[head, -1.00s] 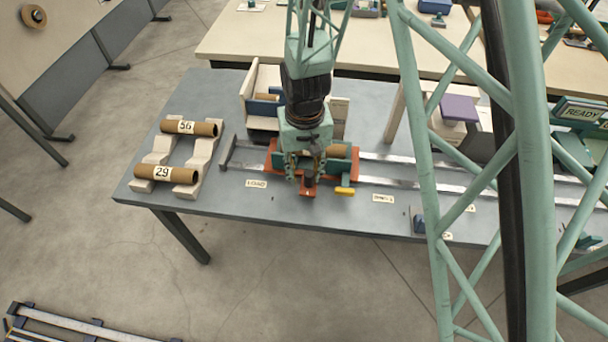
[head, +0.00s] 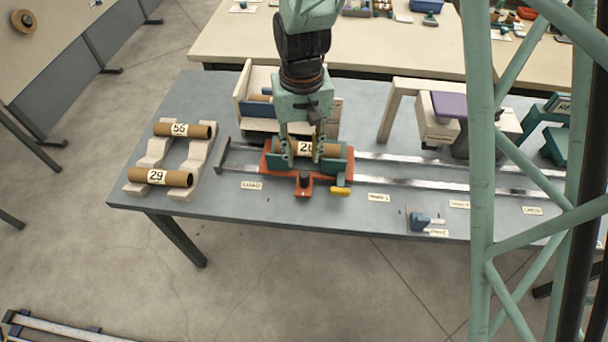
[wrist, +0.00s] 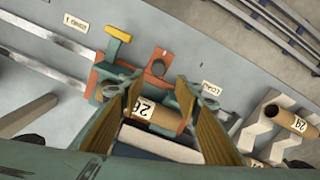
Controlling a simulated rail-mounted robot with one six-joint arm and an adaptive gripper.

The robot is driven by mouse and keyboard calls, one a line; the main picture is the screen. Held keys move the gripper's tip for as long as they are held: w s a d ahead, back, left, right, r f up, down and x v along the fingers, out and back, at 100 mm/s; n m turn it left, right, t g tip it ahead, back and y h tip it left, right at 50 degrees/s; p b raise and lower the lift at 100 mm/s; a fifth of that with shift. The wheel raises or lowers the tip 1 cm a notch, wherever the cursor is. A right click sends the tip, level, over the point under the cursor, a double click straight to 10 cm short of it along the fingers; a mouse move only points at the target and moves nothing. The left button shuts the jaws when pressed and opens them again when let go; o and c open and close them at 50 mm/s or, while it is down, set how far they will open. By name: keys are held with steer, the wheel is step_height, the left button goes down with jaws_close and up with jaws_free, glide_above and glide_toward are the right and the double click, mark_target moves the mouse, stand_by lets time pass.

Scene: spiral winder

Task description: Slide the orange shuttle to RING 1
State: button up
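The orange shuttle (head: 270,161) sits on the rails beside the LOAD label (head: 251,185), with a dark knob (head: 304,178) on its front tab and a yellow handle (head: 341,191). A brown tube marked 26 (head: 327,149) lies in its green cradle. In the wrist view the shuttle (wrist: 104,80) and its knob (wrist: 158,67) show beyond my fingers. My gripper (head: 303,152) is above the tube, behind the knob, with its fingers (wrist: 157,92) spread and nothing gripped. Contact with the tube cannot be told. The RING 1 label (head: 378,197) is right of the shuttle, at the table's front.
The rails (head: 400,180) run right, clear past RING 1. A small blue part (head: 420,220) stands at the front edge. A rack (head: 203,158) with tubes 56 and 29 is at left. A white-framed holder (head: 240,95) and a purple-topped unit (head: 448,104) stand behind.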

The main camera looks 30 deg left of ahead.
mark_target(304, 173)
steer(key=shift+d+r, duration=0.15)
steer(key=shift+r, duration=0.95)
steer(key=shift+d+r, duration=0.15)
steer(key=shift+r, duration=0.95)
steer(key=shift+f+b, duration=0.8)
steer(key=shift+f, duration=6.2)
steer(key=shift+c, duration=0.4)
jaws_close()
